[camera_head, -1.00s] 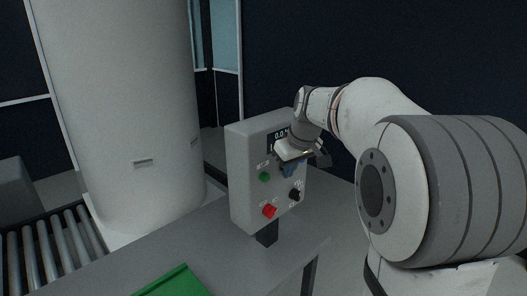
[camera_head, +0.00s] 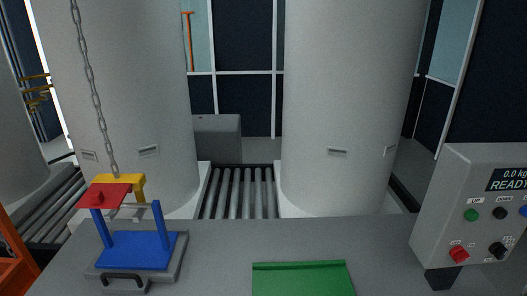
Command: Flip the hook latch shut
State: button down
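A blue fixture (camera_head: 140,251) with upright posts stands at the left of the grey bench. A red piece with a knob (camera_head: 105,195) sits at the top of its left post. A yellow bracket (camera_head: 127,181) is just behind the red piece. A chain (camera_head: 97,105) hangs from above and ends near the yellow bracket. I cannot tell a hook or its latch apart here, or whether the latch is open or shut. My gripper is not in view.
A grey control box (camera_head: 452,205) stands at the right, its display reading 0.0 kg and READY. A green tray (camera_head: 302,280) lies at the front middle of the bench. Large white tanks (camera_head: 350,100) and a roller conveyor (camera_head: 238,190) are behind. The bench middle is bare.

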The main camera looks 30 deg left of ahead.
aim_at(109, 195)
jog(key=u, duration=2.4)
jog(key=k, duration=0.65)
jog(key=u, duration=0.4)
jog(key=i, duration=1.55)
jog(key=z, duration=0.5)
